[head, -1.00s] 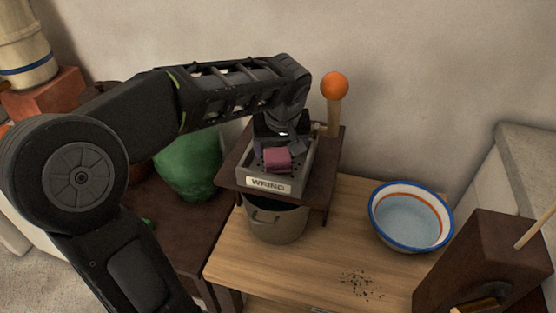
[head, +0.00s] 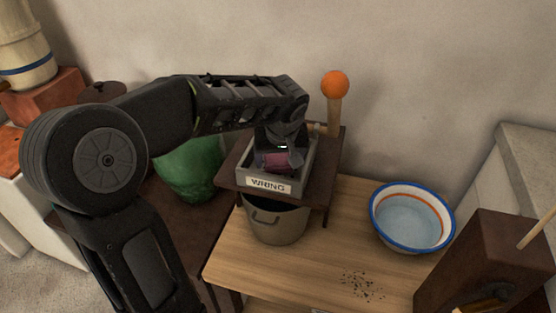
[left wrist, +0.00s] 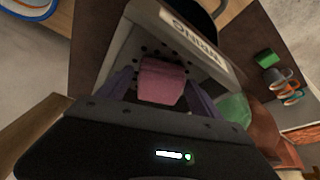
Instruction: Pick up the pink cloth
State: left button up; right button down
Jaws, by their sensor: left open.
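The pink cloth (left wrist: 162,82) lies folded in the grey tray labelled WRING (head: 268,184), which has small holes in its floor. In the head view the cloth (head: 274,161) is partly hidden by my left gripper. My left gripper (head: 277,158) is down inside the tray, over the cloth. In the left wrist view its purple fingers (left wrist: 160,95) stand apart, one on each side of the cloth. I cannot tell whether they touch it. My right gripper is not in view.
The tray sits on a dark raised stand (head: 318,186) above a metal bucket (head: 276,224). An upright handle with an orange ball (head: 334,86) stands just behind. A blue-rimmed bowl (head: 411,218) is at right, dark crumbs (head: 362,286) in front. A green rounded object (head: 188,168) is at left.

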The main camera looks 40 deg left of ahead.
pick_arm(q)
jog(key=shift+c, duration=0.3)
jog(key=c, duration=1.1)
jog(key=shift+r, duration=0.2)
